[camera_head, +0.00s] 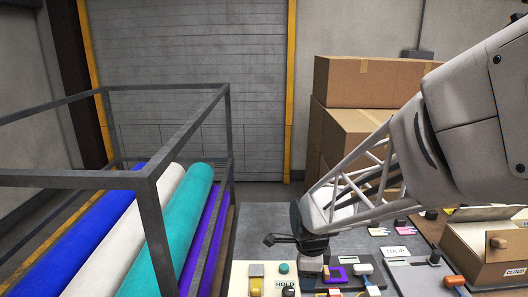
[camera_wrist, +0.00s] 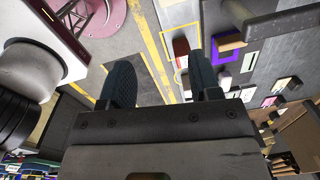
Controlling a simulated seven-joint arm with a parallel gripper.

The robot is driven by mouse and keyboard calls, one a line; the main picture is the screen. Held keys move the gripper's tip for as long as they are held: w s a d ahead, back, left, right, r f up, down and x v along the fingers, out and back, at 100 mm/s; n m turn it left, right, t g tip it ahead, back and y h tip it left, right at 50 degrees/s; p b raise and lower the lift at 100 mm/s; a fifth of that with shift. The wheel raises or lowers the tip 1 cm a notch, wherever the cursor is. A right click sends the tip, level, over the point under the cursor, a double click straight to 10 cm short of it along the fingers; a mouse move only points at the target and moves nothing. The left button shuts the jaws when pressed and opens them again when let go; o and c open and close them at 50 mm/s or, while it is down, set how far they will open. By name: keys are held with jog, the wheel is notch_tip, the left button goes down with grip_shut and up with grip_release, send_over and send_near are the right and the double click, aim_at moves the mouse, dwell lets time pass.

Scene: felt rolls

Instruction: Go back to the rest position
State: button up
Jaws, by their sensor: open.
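My gripper (camera_wrist: 161,75) shows in the wrist view with its two dark fingers spread apart. Nothing is held between them; the grey floor and a yellow line show in the gap. In the head view my arm reaches in from the right, and its dark end hangs over the near edge of a grey worktop (camera_head: 262,222). The fingers are too small there to tell apart clearly.
Blue, white, teal and purple felt rolls, including the teal roll (camera_head: 181,215), lie in a grey metal frame (camera_head: 150,185) at left. Cardboard boxes (camera_head: 362,82) stand behind my arm. Small tools and labelled parts crowd the worktop; an open carton (camera_head: 490,262) sits at right.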

jog(key=s+d+r+n+t, duration=0.1)
jog(key=s+d+r+n, duration=0.3)
jog(key=s+n, duration=0.5)
jog(key=s+d+r+n+t, duration=0.1)
jog(key=s+d+r+n, duration=0.2)
jog(key=s+r+n, duration=0.6)
jog(key=shift+s+d+r+n, duration=0.3)
jog(key=shift+s+d+n, duration=0.05)
jog(key=shift+s+n, duration=0.2)
